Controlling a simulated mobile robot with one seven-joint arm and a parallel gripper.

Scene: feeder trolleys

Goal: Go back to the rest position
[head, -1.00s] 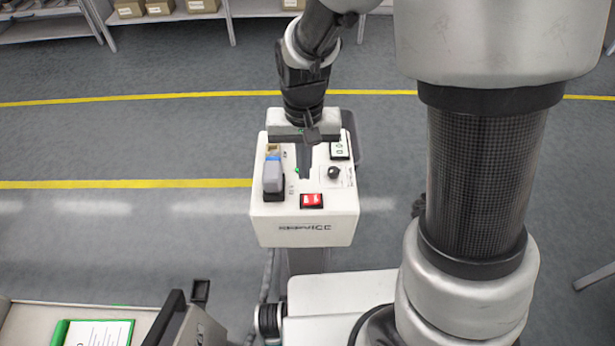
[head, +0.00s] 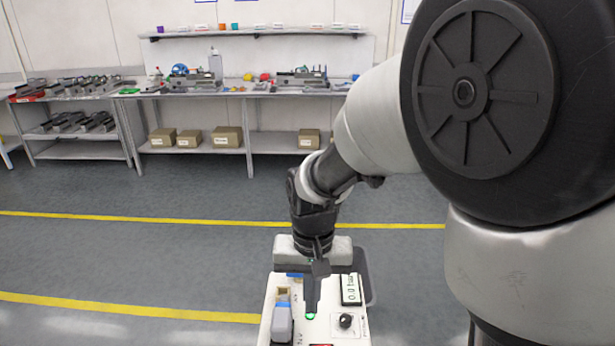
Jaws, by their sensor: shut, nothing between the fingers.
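My gripper (head: 311,298) hangs fingers-down over the white service box (head: 335,315) at the bottom of the head view. Its dark fingers are shut with nothing between them. Their tips are close to a green light (head: 310,316) on the box top; I cannot tell whether they touch it. A blue-grey connector (head: 282,323) stands left of the fingers, beside a small brass-coloured part. A display reading 0.0 (head: 351,289) and a black knob (head: 346,321) are to the right. The front of the box is cut off by the frame's lower edge.
A long workbench (head: 230,94) with several parts and tools runs along the far wall, with cardboard boxes (head: 227,137) on its lower shelf. A side table (head: 75,97) stands at the left. The grey floor (head: 130,255) with yellow lines is clear between.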

